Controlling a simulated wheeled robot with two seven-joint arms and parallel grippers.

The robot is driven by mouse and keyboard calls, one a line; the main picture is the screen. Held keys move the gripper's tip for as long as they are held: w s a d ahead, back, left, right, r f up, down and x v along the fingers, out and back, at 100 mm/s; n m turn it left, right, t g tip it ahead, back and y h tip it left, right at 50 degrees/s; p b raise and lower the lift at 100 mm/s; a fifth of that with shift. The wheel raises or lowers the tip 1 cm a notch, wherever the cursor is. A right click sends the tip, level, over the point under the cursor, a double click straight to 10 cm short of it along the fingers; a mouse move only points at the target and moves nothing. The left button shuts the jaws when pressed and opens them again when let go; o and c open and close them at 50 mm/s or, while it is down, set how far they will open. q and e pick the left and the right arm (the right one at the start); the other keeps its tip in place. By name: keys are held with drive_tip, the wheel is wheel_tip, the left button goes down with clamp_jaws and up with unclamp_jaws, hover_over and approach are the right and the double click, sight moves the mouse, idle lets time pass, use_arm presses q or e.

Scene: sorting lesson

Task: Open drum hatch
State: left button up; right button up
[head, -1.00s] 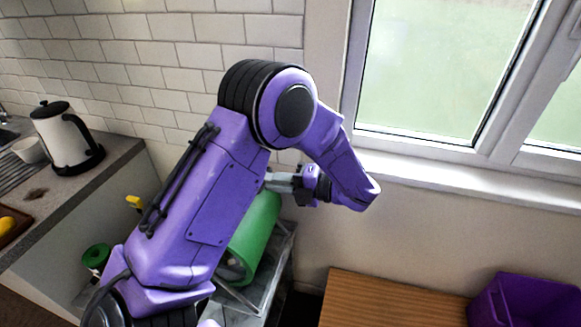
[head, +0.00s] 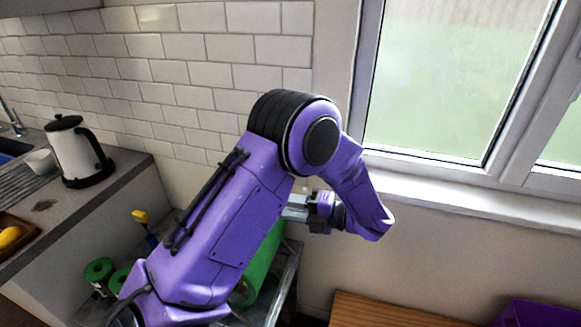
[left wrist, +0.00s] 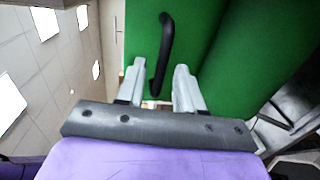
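The green drum (head: 264,262) lies on a grey metal stand (head: 285,285) below my left arm, which hides much of it in the head view. In the left wrist view the green drum surface (left wrist: 230,40) fills the middle and right. A black curved handle (left wrist: 167,40) stands out from it. My left gripper (left wrist: 160,85) has its two fingers apart, with the lower end of the handle showing between them. I cannot tell whether they touch it. In the head view the left gripper (head: 290,213) is just above the drum. My right gripper is not in view.
A counter (head: 125,165) with a white kettle (head: 78,152) is at left. Green rolls (head: 99,269) and a yellow-topped object (head: 140,216) are below it. A wooden table (head: 385,312) and purple bin (head: 540,312) are at lower right. The tiled wall and window close off the back.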

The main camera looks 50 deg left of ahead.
use_arm(q)
drive_tip(key=shift+a, duration=0.15)
drive_tip(key=b+v, duration=0.3)
drive_tip(key=v, duration=0.7)
drive_tip(key=shift+d, duration=0.25)
drive_tip(key=shift+a, duration=0.1)
